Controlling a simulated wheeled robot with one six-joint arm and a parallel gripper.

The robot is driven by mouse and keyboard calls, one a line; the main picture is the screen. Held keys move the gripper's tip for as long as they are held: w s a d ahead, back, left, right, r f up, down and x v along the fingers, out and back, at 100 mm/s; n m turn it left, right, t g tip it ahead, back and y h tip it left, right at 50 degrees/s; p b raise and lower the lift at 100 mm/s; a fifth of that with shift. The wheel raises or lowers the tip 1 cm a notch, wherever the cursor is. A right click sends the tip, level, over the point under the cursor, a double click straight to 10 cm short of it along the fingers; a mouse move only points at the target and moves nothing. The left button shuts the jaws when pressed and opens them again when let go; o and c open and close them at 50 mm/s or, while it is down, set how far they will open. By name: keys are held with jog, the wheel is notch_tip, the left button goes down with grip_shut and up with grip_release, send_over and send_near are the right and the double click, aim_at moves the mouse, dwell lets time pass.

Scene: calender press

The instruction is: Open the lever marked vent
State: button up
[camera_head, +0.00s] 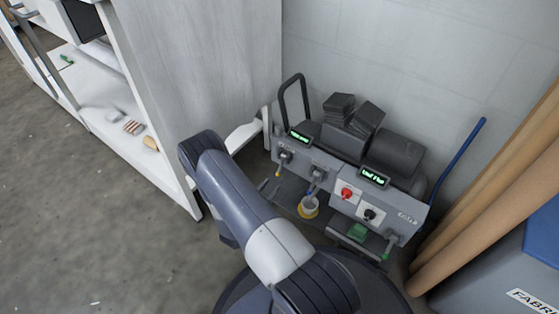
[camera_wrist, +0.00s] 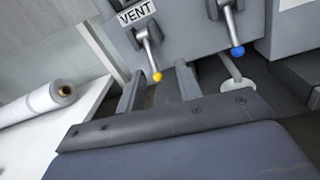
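The vent lever (camera_wrist: 150,52) is a short metal rod with a yellow ball tip, below a white VENT label (camera_wrist: 137,14) in the wrist view. It hangs downward from its pivot on the grey panel. The same lever (camera_head: 281,162) shows at the left of the machine front in the head view. My gripper (camera_wrist: 158,84) has its two fingers apart, pointing at the panel. In the wrist picture the yellow tip appears between the fingertips, with gaps on both sides; I cannot tell the depth. In the head view my arm hides most of the gripper.
A blue-tipped lever (camera_wrist: 232,30) is right of the vent lever. The grey machine (camera_head: 330,170) also carries a red knob (camera_head: 347,193), a black knob (camera_head: 370,214) and a green-tipped lever (camera_head: 389,246). A white shelf unit (camera_head: 205,70) stands close at left. Brown rolls (camera_head: 490,190) stand at right.

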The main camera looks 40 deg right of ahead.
aim_at(279, 170)
jog(key=shift+n+t+y, duration=0.3)
jog(key=shift+n+t, duration=0.4)
jog(key=w+d+f+b, duration=0.1)
jog(key=w+d, duration=0.1)
jog(key=w+d+b, duration=0.1)
jog(key=w+d, duration=0.1)
jog(key=d, duration=0.1)
jog(key=w+d+f+b, duration=0.1)
jog(key=w+d, duration=0.1)
jog(key=d, duration=0.1)
jog(key=shift+f, duration=0.35)
jog(key=shift+w+d+r+b, duration=0.1)
jog(key=shift+w+d+b, duration=0.25)
jog(key=shift+d, duration=0.3)
grip_shut()
